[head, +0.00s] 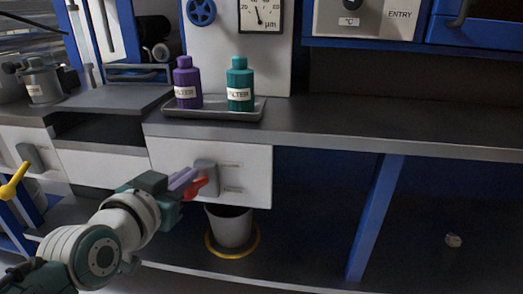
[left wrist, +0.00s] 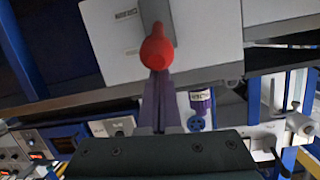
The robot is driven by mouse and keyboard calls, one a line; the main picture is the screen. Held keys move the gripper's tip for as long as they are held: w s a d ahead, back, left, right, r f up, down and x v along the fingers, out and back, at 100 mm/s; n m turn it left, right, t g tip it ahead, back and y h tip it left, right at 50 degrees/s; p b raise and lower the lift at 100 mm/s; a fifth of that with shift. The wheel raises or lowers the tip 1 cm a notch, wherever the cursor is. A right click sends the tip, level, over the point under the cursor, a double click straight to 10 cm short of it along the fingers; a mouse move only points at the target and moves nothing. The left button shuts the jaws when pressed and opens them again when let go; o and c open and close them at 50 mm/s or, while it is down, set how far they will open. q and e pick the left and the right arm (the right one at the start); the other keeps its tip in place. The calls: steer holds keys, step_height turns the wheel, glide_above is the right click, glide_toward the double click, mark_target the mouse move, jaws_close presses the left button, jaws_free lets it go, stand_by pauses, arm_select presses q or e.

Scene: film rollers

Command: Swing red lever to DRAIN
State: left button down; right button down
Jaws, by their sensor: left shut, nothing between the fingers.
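The red lever (head: 196,187) sits on a grey mount (head: 206,172) on a white front panel (head: 255,172) below the counter. In the head view its handle points down and to the left. Two small labels, too small to read, are on the panel right of the mount. My left gripper (head: 190,177) is shut and empty, its purple fingers right by the lever. In the left wrist view the lever's rounded red end (left wrist: 157,48) is just beyond the closed fingertips (left wrist: 157,76); I cannot tell whether they touch. My right gripper is out of view.
A white bucket (head: 231,228) stands in a yellow ring (head: 244,252) under the panel. Purple (head: 187,80) and teal (head: 240,82) filter bottles stand on a tray (head: 213,113) above. A yellow lever (head: 13,184) is at far left. A blue post (head: 376,215) is to the right.

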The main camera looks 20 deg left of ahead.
arm_select(q)
steer(key=shift+s+d+f+t+y+b, duration=0.2)
steer(key=shift+f+t+b, duration=0.45)
steer(key=shift+b, duration=0.55)
steer(key=shift+s+a+f+t+y+b, duration=0.1)
steer(key=shift+s+f+t+b, duration=0.25)
steer(key=shift+t+b, duration=0.65)
step_height(320, 180, down, 9)
steer(key=s+t+y+b, duration=0.1)
steer(key=t+b, duration=0.6)
steer(key=b, duration=1.8)
steer(key=shift+d+m, duration=0.15)
steer(key=shift+m, duration=0.25)
steer(key=shift+r, duration=0.1)
